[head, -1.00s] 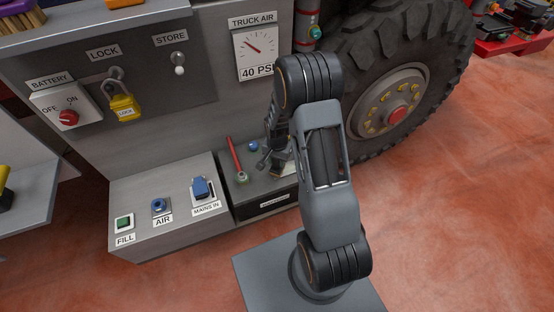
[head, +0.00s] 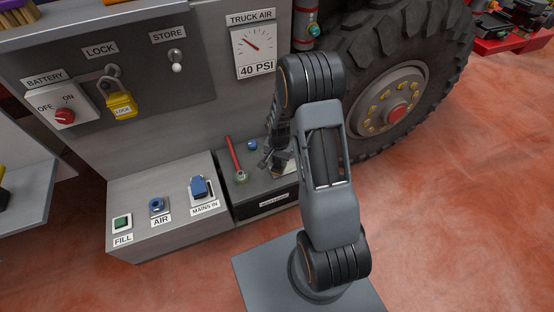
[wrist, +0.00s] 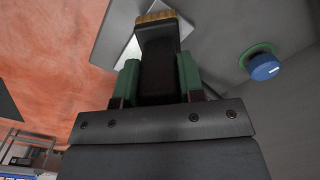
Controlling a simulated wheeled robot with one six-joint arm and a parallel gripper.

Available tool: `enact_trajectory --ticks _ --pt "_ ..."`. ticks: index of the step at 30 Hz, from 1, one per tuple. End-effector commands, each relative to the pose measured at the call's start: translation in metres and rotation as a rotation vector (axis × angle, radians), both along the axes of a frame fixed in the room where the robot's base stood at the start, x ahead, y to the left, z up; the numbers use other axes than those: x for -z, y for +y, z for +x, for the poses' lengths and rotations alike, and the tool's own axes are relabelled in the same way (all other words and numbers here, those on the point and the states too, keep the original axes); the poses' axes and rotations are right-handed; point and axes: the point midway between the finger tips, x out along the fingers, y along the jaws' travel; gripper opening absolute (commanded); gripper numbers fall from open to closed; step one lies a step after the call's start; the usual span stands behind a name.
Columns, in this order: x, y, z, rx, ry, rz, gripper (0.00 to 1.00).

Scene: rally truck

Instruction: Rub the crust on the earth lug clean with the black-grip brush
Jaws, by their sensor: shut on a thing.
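My gripper (wrist: 159,76) is shut on the black-grip brush (wrist: 158,55), with a green finger pad on each side of the grip. Its tan bristles (wrist: 157,16) point away from the gripper, over or against a grey metal surface; I cannot tell whether they touch. In the head view my gripper (head: 278,156) is low over the dark-topped box, partly hidden behind my arm. I cannot make out the earth lug or its crust in either view.
A blue knob (wrist: 264,67) with a green ring is right of the brush. A red lead (head: 233,155) stands left of my gripper. The MAINS IN socket (head: 199,188) is further left, and the truck wheel (head: 395,115) is at right.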

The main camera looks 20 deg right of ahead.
Motion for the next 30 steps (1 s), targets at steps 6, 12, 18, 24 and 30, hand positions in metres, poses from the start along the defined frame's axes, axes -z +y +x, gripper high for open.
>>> enact_trajectory --ticks 6,12,18,24,30 --pt "0.0 0.0 0.0 0.0 -0.001 -0.001 0.06" --pt "0.0 0.004 0.0 0.0 -0.001 -0.001 0.06" --pt "0.001 0.012 0.0 -0.002 0.0 0.0 0.06" --pt "0.001 0.018 0.001 0.0 0.0 0.0 0.06" --pt "0.001 0.019 0.001 0.0 -0.001 -0.001 0.06"
